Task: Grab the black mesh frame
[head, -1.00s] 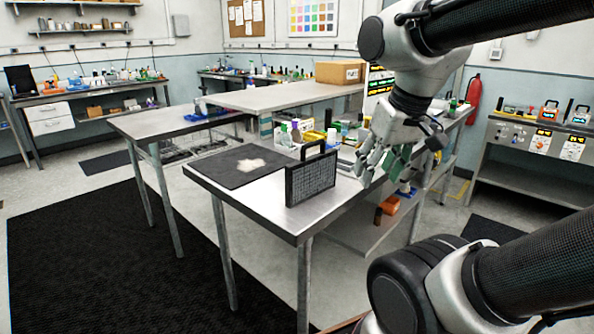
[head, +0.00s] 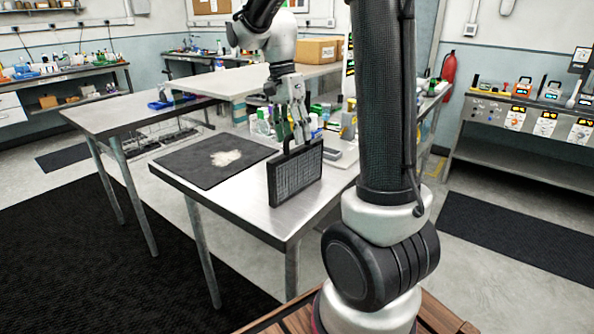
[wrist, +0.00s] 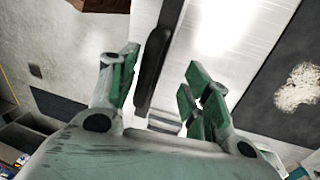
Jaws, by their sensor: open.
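The black mesh frame (head: 297,178) stands upright on the metal table near its front right corner, with its handle on top. My gripper (head: 290,135) is just above the frame, pointing down at the handle. In the wrist view the dark handle (wrist: 153,68) lies in the gap between the green fingers of my gripper (wrist: 160,78), nearer the left one. The fingers are apart and not closed on it. In the head view my fingers partly hide the handle.
A black mat (head: 185,168) with a whitish powder patch (head: 226,158) lies left of the frame. Bottles and small items (head: 262,124) crowd behind it. A cardboard box (head: 318,49) sits on the raised shelf. The metal table (head: 240,204) is bare in front of the mat.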

